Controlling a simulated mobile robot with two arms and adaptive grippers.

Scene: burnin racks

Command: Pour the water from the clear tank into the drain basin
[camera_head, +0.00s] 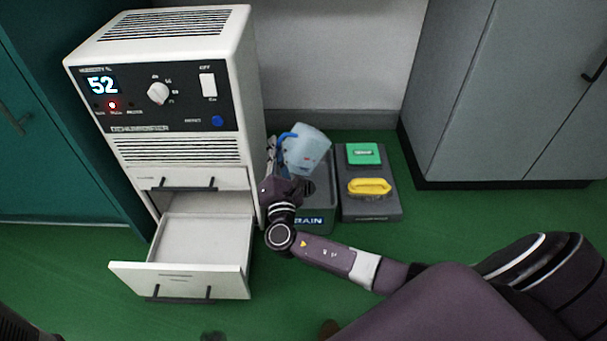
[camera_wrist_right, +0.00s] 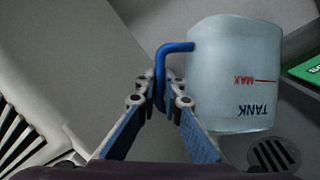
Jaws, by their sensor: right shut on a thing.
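The clear tank (camera_head: 306,150) is a pale blue, see-through jug with a blue handle. In the head view it is held tilted above the drain basin (camera_head: 318,222), a dark grey box marked with the end of the word DRAIN. My right gripper (camera_wrist_right: 165,100) is shut on the tank's blue handle. In the right wrist view the tank (camera_wrist_right: 225,85) shows its TANK and MAX marks upside down. A round drain grate (camera_wrist_right: 272,154) shows below it. I cannot tell whether water is flowing. My arm hides part of the basin. My left gripper is not in view.
A white dehumidifier (camera_head: 185,135) with its lower drawer (camera_head: 200,245) pulled out stands left of the basin. A grey stand (camera_head: 370,208) with a green block and a yellow handled piece stands right of it. Grey cabinets (camera_head: 500,100) stand at the right.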

